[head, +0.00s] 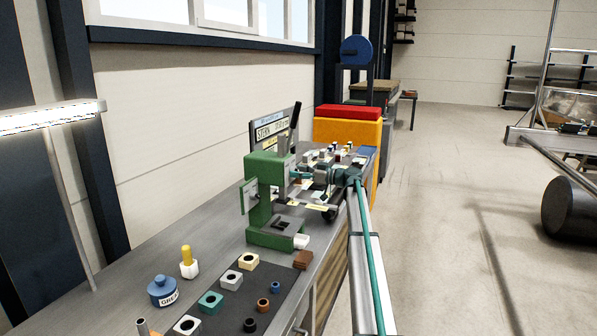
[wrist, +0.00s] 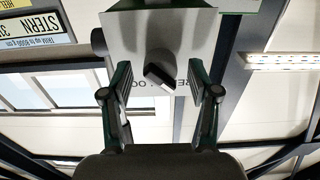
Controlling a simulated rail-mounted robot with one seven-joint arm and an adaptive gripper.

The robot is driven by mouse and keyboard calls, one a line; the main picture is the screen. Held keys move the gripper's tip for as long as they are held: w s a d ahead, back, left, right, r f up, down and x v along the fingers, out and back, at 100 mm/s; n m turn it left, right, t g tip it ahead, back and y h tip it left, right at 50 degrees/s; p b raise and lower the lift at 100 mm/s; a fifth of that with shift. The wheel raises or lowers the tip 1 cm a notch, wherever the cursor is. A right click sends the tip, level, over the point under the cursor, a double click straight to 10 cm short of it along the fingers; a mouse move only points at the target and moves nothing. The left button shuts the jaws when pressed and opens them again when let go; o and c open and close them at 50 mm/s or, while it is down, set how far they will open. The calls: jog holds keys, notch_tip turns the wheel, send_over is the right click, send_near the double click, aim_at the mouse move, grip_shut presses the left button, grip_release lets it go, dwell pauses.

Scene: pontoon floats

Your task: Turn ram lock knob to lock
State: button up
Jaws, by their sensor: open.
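The green press (head: 262,205) stands on the bench. In the wrist view its pale grey block (wrist: 190,35) carries a small dark ram lock knob (wrist: 160,76), which sits tilted in the picture. Part of some dark lettering shows beside the knob. My gripper (wrist: 158,84) is open, with one finger to each side of the knob and visible gaps between. In the head view my gripper (head: 304,177) points left at the press's upper part, and the knob cannot be made out there.
Small parts crowd the bench beyond the press. A sign (head: 271,130) stands behind it. The floor (head: 450,200) to the right is open.

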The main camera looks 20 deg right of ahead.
jog(key=shift+c, duration=0.2)
jog(key=c, duration=1.1)
